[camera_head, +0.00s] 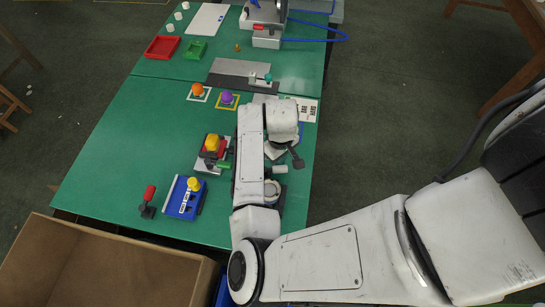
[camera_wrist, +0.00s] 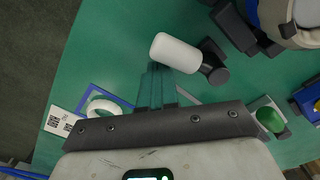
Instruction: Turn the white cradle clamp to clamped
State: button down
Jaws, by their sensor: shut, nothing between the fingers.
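The white cradle clamp shows in the wrist view as a white rounded handle (camera_wrist: 175,52) on a dark grey pivot (camera_wrist: 213,70). The handle points up and left from the pivot. In the head view the white handle (camera_head: 280,169) lies near the table's right edge, just beside my arm, which hides part of the clamp's surroundings. My gripper (camera_wrist: 154,70) is shut and empty. Its fingertips are close to the handle's left end; I cannot tell whether they touch. In the head view my gripper (camera_head: 295,160) is just above the handle.
A fixture with a yellow knob and green handle (camera_head: 224,166), a blue box (camera_head: 184,204) and a red-handled lever (camera_head: 148,195) stand to the left. A QR card (camera_head: 307,111) lies behind. A white ring (camera_wrist: 103,107) sits near the gripper.

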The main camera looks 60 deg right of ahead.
jog(key=shift+s+a+p, duration=0.35)
jog(key=shift+s+p, duration=0.15)
jog(key=shift+s, duration=0.1)
jog(key=shift+d, duration=0.15)
jog(key=shift+w+d, duration=0.3)
jog(key=shift+d, duration=0.15)
notch_tip(320, 180, up, 4)
jog(key=p, duration=0.4)
jog(key=shift+r+p, duration=0.1)
jog(key=shift+p, duration=0.3)
jog(key=shift+r, duration=0.9)
